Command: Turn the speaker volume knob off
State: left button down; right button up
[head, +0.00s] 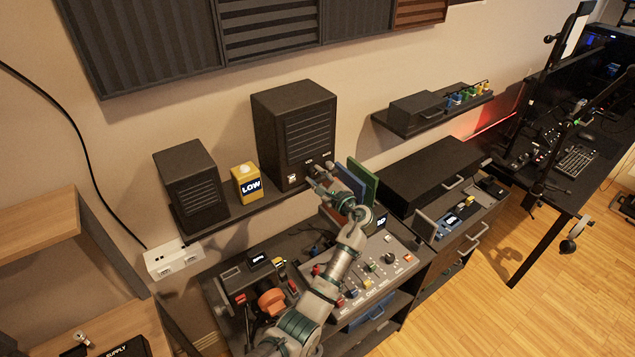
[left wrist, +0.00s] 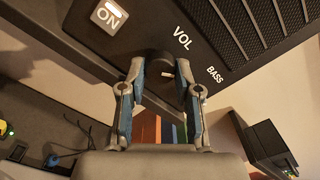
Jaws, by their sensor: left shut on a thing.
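The large black speaker (head: 292,125) stands on the wall shelf in the head view. In the left wrist view its front panel fills the top, with a lit white ON switch (left wrist: 109,15) and the printed labels VOL and BASS. The dark volume knob (left wrist: 154,64) is beside VOL. My left gripper (head: 320,177) is at the lower front of this speaker. In the left wrist view my left gripper (left wrist: 159,72) has one finger on each side of the volume knob and is shut on it. My right gripper is not in view.
A smaller black speaker (head: 190,187) and a yellow box marked LOW (head: 247,181) share the shelf. Green and blue upright panels (head: 363,181) stand just right of my gripper. Below is a control desk (head: 398,247) with knobs and buttons.

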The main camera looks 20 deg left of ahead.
pick_arm(q)
jog(key=n+b, duration=0.3)
jog(key=n, duration=0.1)
jog(key=shift+f+n, duration=0.15)
jog(key=shift+n, duration=0.25)
jog(key=n+b, duration=0.4)
jog(key=shift+n, duration=0.4)
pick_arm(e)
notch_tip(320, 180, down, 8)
pick_arm(q)
jog(key=shift+n+b, duration=0.85)
jog(key=shift+n, duration=0.35)
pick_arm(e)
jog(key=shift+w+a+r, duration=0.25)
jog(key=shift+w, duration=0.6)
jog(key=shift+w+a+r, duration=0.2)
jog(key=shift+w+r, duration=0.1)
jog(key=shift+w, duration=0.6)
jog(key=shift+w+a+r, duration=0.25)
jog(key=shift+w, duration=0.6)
pick_arm(q)
jog(key=c, duration=0.8)
grip_release()
jog(key=shift+w, duration=0.1)
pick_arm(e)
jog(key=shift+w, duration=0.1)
